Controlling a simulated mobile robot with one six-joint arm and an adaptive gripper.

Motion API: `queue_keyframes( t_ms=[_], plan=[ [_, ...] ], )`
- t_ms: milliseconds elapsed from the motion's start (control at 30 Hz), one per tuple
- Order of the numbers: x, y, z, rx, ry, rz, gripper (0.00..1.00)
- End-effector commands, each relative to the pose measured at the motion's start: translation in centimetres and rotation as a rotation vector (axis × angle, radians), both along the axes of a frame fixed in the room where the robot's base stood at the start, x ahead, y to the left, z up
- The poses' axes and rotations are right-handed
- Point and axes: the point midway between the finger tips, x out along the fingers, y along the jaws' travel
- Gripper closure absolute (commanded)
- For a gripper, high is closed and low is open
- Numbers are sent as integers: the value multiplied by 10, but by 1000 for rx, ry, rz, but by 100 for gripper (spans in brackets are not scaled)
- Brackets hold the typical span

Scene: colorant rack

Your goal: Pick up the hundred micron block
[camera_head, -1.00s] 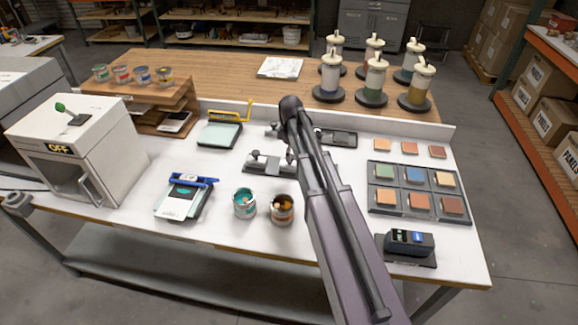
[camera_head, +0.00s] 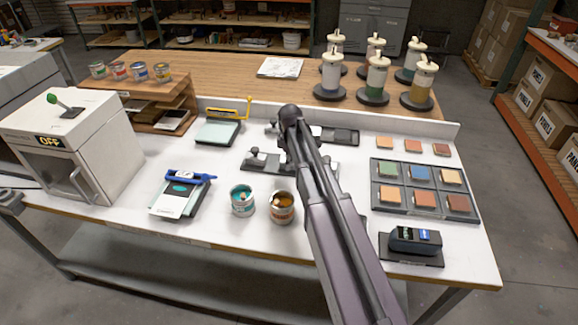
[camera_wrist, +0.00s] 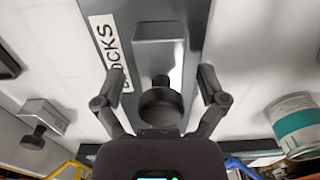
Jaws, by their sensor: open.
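In the wrist view a grey metal block (camera_wrist: 158,62) with a dark round knob (camera_wrist: 160,106) lies on a dark tray labelled "BLOCKS" (camera_wrist: 112,20). My gripper (camera_wrist: 163,84) is open, with one finger on each side of the knob and gaps between. A second block with a dark knob (camera_wrist: 42,116) shows at the left of this view. In the head view the front block tray (camera_head: 285,168) is partly behind my arm, and my gripper is hidden. I cannot read any micron marking on the blocks.
A teal paint can (camera_head: 242,202) and an orange-brown one (camera_head: 282,208) stand in front of the tray. A rear tray (camera_head: 340,136) lies behind it.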

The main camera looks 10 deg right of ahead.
Motion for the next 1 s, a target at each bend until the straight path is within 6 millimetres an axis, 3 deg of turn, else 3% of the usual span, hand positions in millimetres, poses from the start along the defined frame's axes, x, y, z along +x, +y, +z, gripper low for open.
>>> queue_keyframes(
  t_ms=[600,900,1000],
  plan=[
    [0,0,0,0,0,0,12],
    [0,0,-1,0,0,0,100],
    [0,0,-1,0,0,0,100]
  ],
)
